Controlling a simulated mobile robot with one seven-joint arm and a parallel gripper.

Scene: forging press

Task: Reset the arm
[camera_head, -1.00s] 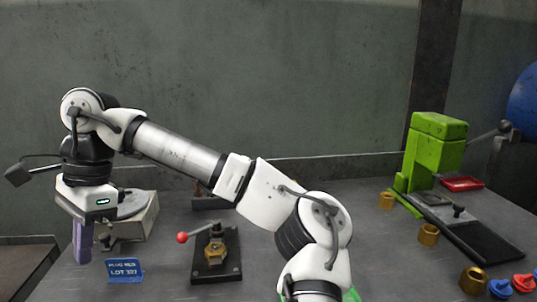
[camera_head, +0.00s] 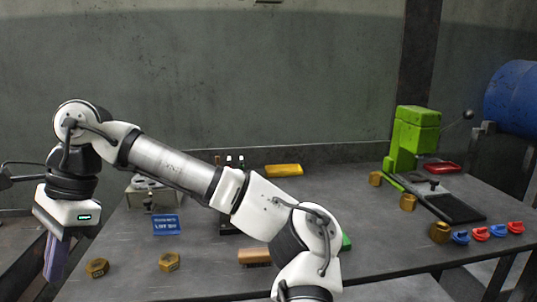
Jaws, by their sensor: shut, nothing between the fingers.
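My white and black arm stretches from the lower middle of the head view up and to the left. It bends down at the far left. My gripper (camera_head: 54,260) hangs there with its purple fingers pointing down, shut and empty. It shows beside the left edge of the grey table (camera_head: 330,190), apart from the objects on it. My arm hides part of the middle of the table.
Brass nuts (camera_head: 97,268) lie at the table's front left. A blue lot sign (camera_head: 166,225), a brown block (camera_head: 255,256) and a yellow piece (camera_head: 283,170) are near the arm. The green press (camera_head: 412,135) stands right; a blue drum (camera_head: 512,90) is beyond.

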